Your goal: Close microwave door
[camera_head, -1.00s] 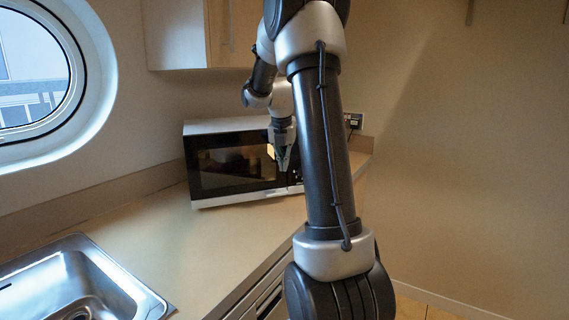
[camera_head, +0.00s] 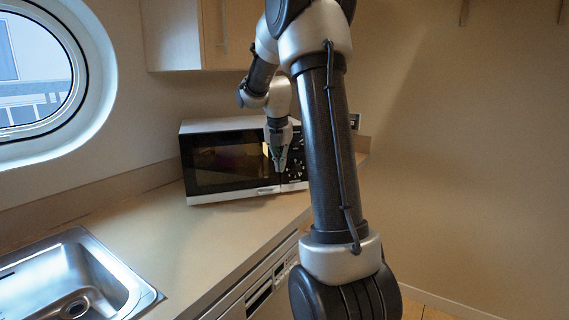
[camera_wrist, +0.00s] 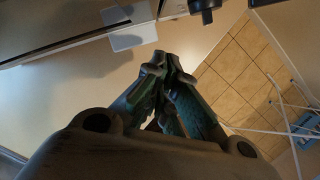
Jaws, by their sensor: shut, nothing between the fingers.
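A white microwave with a dark front (camera_head: 218,190) stands on the counter near the back wall. Its door (camera_head: 225,160) has a dark window and looks flush with the front, or nearly so; I cannot tell whether a small gap is left. My gripper (camera_head: 280,168) is in front of the microwave, by the door's right edge next to the control panel (camera_head: 294,165). In the wrist view my gripper (camera_wrist: 162,62) has its fingertips together with nothing between them. My arm hides the right end of the microwave.
A steel sink (camera_head: 75,275) is set in the counter (camera_head: 190,230) at the lower left. An upper cabinet (camera_head: 172,35) hangs above the microwave. An oval porthole (camera_head: 40,70) is in the left wall. The counter between sink and microwave is clear.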

